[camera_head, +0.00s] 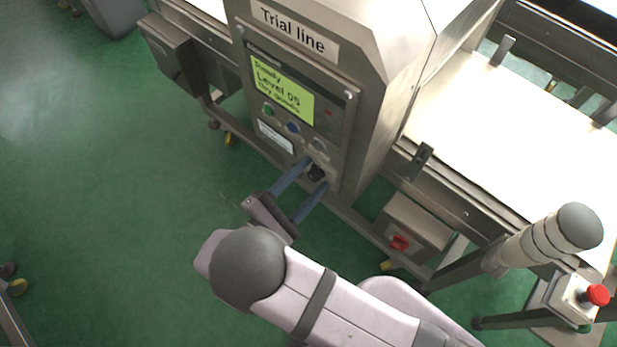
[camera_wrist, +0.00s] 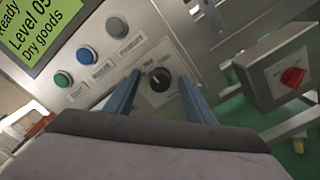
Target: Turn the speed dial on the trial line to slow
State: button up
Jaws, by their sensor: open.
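The trial line's control panel carries a black speed dial (camera_wrist: 159,80) with a pale pointer mark, low on its face. Small labels sit around the dial, too small to read surely. In the head view the dial (camera_head: 316,173) shows between my fingertips. My gripper (camera_head: 309,168) is open, with one blue finger on each side of the dial. In the wrist view my gripper (camera_wrist: 162,85) also straddles the dial, and I cannot tell whether the fingers touch the panel.
Green, blue and grey buttons and a lit screen (camera_head: 282,90) sit above the dial. A box with a red switch (camera_head: 399,243) is to the right below the conveyor (camera_head: 500,120). A red stop button (camera_head: 597,295) stands farther right. Green floor is open at left.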

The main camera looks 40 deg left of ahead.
jog(key=c, duration=1.1)
jog(key=n+p, duration=0.1)
jog(key=n, duration=0.3)
jog(key=shift+n+p, duration=0.6)
jog(key=shift+n, duration=1.9)
jog(key=o, duration=1.1)
